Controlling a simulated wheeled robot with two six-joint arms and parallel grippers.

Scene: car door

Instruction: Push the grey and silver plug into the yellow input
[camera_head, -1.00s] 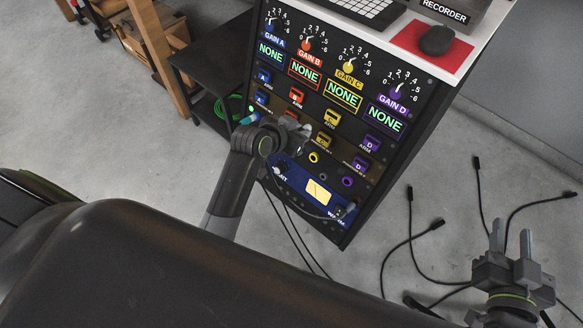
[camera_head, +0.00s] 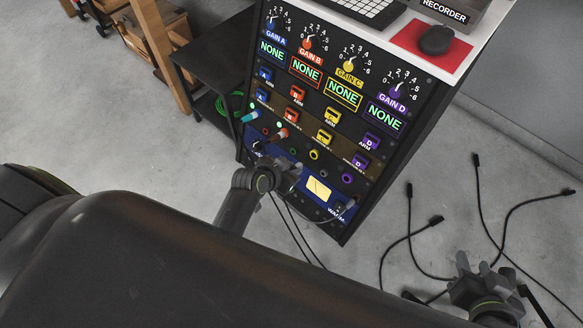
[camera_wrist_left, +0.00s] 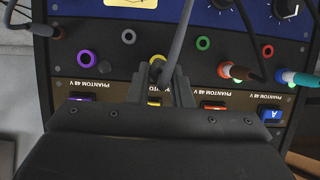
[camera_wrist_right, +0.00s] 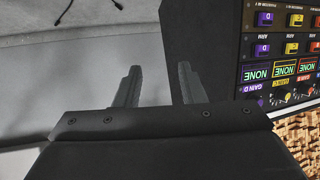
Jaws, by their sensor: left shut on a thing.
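My left gripper (camera_head: 291,173) is in front of the lower part of the rack panel. It is shut on the grey and silver plug (camera_wrist_left: 158,69), whose grey cable (camera_wrist_left: 181,35) runs upward in the left wrist view. The yellow input (camera_head: 313,155) shows as a yellow ring in the head view. In the left wrist view its yellow rim (camera_wrist_left: 157,58) lines up with the plug between the fingers. I cannot tell how deep the plug sits. My right gripper (camera_head: 474,264) is open and empty over the floor at right; its fingers are apart in the right wrist view (camera_wrist_right: 158,85).
A teal plug (camera_wrist_left: 297,78) and an orange plug (camera_wrist_left: 237,72) sit at neighbouring inputs. The purple input (camera_wrist_left: 86,57) and green-ringed socket (camera_wrist_left: 203,43) look empty. Several loose black cables (camera_head: 411,225) lie on the floor right of the rack (camera_head: 376,190).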

